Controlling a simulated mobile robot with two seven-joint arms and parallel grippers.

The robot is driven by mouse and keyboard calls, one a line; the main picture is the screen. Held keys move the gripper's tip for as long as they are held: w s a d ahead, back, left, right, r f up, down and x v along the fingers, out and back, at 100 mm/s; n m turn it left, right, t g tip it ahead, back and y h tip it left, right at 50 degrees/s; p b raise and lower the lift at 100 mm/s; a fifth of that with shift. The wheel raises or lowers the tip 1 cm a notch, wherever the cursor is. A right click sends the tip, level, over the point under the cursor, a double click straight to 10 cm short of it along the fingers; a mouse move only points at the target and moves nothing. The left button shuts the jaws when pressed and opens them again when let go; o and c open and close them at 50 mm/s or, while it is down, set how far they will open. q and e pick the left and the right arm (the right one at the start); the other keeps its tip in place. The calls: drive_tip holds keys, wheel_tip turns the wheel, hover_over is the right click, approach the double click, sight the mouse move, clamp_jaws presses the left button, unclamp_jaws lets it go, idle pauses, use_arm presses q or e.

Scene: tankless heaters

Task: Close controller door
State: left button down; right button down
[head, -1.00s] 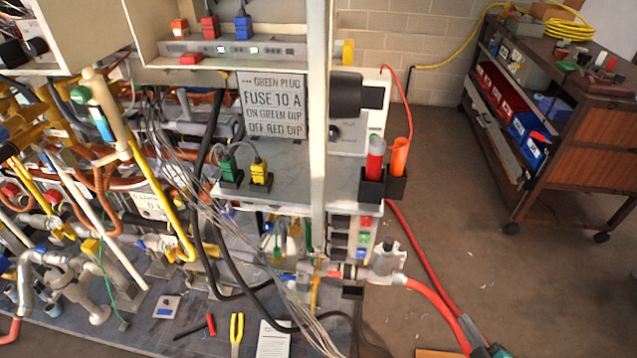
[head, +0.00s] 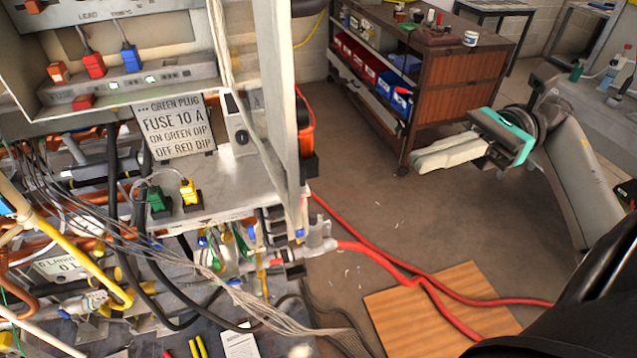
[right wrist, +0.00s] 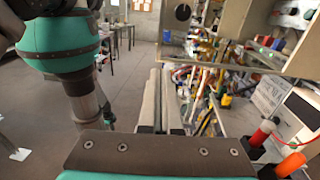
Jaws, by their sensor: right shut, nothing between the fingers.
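The controller box (head: 30,100) is at the upper left of the head view, with its front open and red, blue and orange plugs inside. Its pale door (head: 272,90) stands swung open at the box's right side, seen nearly edge-on. My right gripper (head: 420,162) is to the right of the door, over the floor, with clear space between them. Its pale fingers are shut together, empty, and point left. The shut fingers also show in the right wrist view (right wrist: 160,88). My left gripper is not in view.
A sign (head: 178,128) and green and yellow plugs (head: 188,192) are below the box on a grey shelf. A brown cart (head: 460,75) stands behind my right gripper. Red hoses (head: 400,265) cross the floor near a wooden board (head: 445,310). Open floor lies between door and gripper.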

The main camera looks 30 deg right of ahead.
drive_tip(key=p, duration=0.4)
approach(299, 200)
drive_tip(key=a, duration=0.1)
drive_tip(key=w+a, duration=0.1)
drive_tip(key=a, duration=0.3)
drive_tip(key=shift+w+f, duration=0.2)
drive_tip(key=shift+f, duration=0.2)
drive_tip(key=shift+w+a+f, duration=0.1)
drive_tip(key=shift+a, duration=0.6)
